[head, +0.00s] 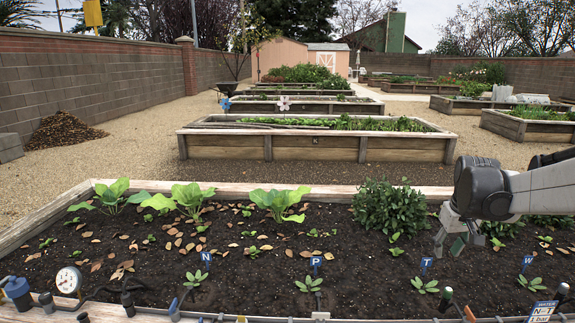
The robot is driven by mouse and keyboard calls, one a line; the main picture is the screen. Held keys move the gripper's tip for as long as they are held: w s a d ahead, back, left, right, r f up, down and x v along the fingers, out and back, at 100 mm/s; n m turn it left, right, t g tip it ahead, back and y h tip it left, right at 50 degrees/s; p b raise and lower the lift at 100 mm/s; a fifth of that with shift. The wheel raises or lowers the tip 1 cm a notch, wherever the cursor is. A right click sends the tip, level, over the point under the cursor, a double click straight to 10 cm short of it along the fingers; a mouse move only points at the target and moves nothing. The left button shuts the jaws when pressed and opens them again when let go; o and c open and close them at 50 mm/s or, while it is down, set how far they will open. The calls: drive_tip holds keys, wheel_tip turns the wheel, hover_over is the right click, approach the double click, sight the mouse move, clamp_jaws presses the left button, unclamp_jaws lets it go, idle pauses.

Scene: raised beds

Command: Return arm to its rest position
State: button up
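My arm (545,190) comes in from the right edge, above the right part of the near raised bed (340,187). Its pale link ends in a dark grey wrist (482,188). My gripper (450,245) hangs below the wrist, pointing down over the soil. Its fingers look apart, with no object seen between them. A leafy bush (390,207) stands just left of it.
Blue markers N (206,257), P (315,262), T (426,263) and W (527,262) stand by small seedlings. Large leafy plants (190,200) grow at the left. A pressure gauge (69,280), black hose and a water sign (542,311) line the front edge.

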drive_tip(key=s+a+r+t, duration=0.1)
drive_tip(key=s+a+r, duration=0.4)
drive_tip(key=s+a, duration=0.25)
drive_tip(key=s+a+f+t, duration=0.2)
drive_tip(key=s+a+t, duration=0.2)
drive_tip(key=s+a, duration=1.25)
wheel_tip(320, 180, up, 16)
drive_tip(key=s+d+p, duration=0.1)
drive_tip(key=d+p, duration=0.1)
drive_tip(key=p, duration=1.4)
drive_tip(key=shift+s+r+y, duration=0.15)
drive_tip(key=shift+s+y, duration=0.05)
drive_tip(key=shift+y, duration=0.2)
drive_tip(key=shift+a, duration=0.15)
